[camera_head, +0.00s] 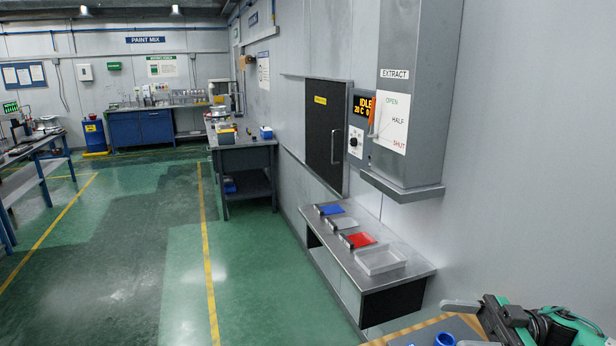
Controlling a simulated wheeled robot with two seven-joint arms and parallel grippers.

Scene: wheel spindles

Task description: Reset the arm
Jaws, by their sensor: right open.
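My right gripper (468,322) is at the lower right corner, on my black and green arm, which comes in from the right edge. A grey finger points left, and the gripper is open with nothing seen in it. It is over a table corner (420,338) with a yellow edge strip. A blue ring-shaped item (444,340) shows near it, partly cut off by the bottom edge. I cannot tell whether the gripper touches the table. My left gripper is not in view.
Workbenches (247,156) stand farther back. The green floor (130,260) is open.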

